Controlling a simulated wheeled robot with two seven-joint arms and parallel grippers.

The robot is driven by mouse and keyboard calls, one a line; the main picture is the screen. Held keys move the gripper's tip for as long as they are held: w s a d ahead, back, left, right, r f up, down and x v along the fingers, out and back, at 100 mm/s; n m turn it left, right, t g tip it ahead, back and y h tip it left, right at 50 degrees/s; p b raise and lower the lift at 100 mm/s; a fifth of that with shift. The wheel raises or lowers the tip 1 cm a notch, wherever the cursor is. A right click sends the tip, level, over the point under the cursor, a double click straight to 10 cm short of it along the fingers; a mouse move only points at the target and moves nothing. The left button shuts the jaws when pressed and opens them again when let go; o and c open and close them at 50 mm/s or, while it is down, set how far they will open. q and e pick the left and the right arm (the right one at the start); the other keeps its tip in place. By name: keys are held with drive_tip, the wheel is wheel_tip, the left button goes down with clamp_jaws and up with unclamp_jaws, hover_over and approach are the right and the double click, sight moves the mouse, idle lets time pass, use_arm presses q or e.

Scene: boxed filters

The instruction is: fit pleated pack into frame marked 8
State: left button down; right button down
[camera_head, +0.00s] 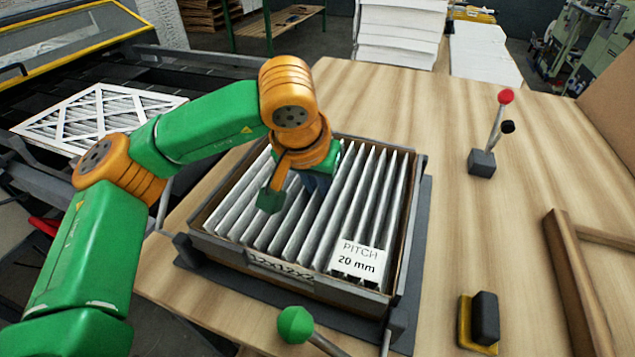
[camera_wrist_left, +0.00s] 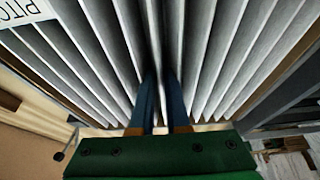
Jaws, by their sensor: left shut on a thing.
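The pleated pack (camera_head: 365,205) has white pleats and a card reading "PITCH 20 mm". It lies within the brown walls of a frame (camera_head: 408,225) held in a dark grey fixture; I cannot tell whether it is fully seated. The front label (camera_head: 280,268) looks like "12x12x2"; no 8 is readable. My left gripper (camera_head: 314,186) is over the middle of the pack, pointing down. In the left wrist view its blue fingers (camera_wrist_left: 160,105) are shut on a pleat of the pack (camera_wrist_left: 205,50). My right gripper is not in view.
A green-knobbed lever (camera_head: 295,325) stands at the fixture's front. A red-knobbed lever on a dark block (camera_head: 482,163) and a black-and-yellow block (camera_head: 483,318) are on the wooden table to the right. A lattice-faced filter (camera_head: 95,115) lies at left. Table right of the fixture is mostly clear.

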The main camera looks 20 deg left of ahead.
use_arm(q)
drive_tip(key=c, duration=1.2)
unclamp_jaws()
wheel_tip(320, 180, up, 5)
drive_tip(key=p, duration=0.4)
drive_tip(key=shift+f, duration=0.2)
drive_tip(key=o, duration=0.6)
